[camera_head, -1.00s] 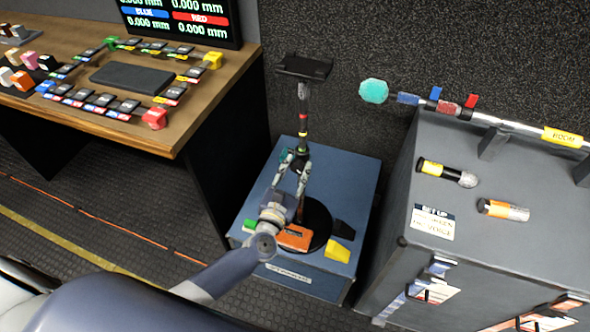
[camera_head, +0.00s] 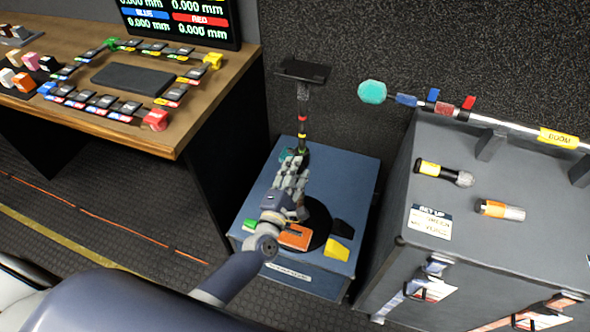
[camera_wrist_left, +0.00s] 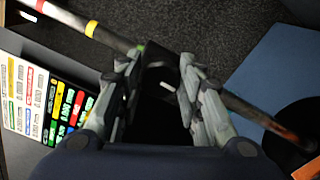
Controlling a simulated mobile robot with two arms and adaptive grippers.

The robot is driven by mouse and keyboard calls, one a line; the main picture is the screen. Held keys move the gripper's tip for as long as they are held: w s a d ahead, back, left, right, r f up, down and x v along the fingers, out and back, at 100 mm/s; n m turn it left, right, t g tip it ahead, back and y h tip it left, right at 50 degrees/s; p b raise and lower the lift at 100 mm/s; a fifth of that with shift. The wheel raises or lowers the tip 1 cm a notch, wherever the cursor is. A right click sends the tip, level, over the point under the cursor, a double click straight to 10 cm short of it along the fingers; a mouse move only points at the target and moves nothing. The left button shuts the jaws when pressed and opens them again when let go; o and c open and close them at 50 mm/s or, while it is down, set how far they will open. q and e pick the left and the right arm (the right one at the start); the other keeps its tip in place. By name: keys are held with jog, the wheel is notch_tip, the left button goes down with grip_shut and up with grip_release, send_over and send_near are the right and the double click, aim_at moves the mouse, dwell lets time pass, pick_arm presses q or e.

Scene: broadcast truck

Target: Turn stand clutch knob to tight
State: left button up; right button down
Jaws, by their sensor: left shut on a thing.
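The stand has a thin upright pole (camera_head: 303,127) with coloured bands, a flat black plate (camera_head: 304,71) on top and a round black base (camera_head: 321,226). The black clutch knob (camera_wrist_left: 160,76) shows between my fingers in the left wrist view, with a short white mark on it. My left gripper (camera_head: 293,165) is shut on the knob, partway up the pole; it also shows in the left wrist view (camera_wrist_left: 160,70). In the head view my fingers hide the knob. I cannot read its setting. My right gripper is not in view.
The stand is on a blue case (camera_head: 352,178) with an orange block (camera_head: 294,237) and a yellow block (camera_head: 337,249). A grey case (camera_head: 480,240) with microphones and a boom pole (camera_head: 510,127) is at the right. A wooden desk (camera_head: 185,110) is at the left.

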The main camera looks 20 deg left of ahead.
pick_arm(q)
jog(key=shift+f+m+p, duration=0.15)
jog(key=shift+m+p, duration=1.55)
jog(key=shift+m, duration=6.6)
jog(key=o, duration=1.1)
jog(key=shift+c, duration=0.2)
jog(key=s, duration=1.2)
jog(key=shift+a, duration=0.2)
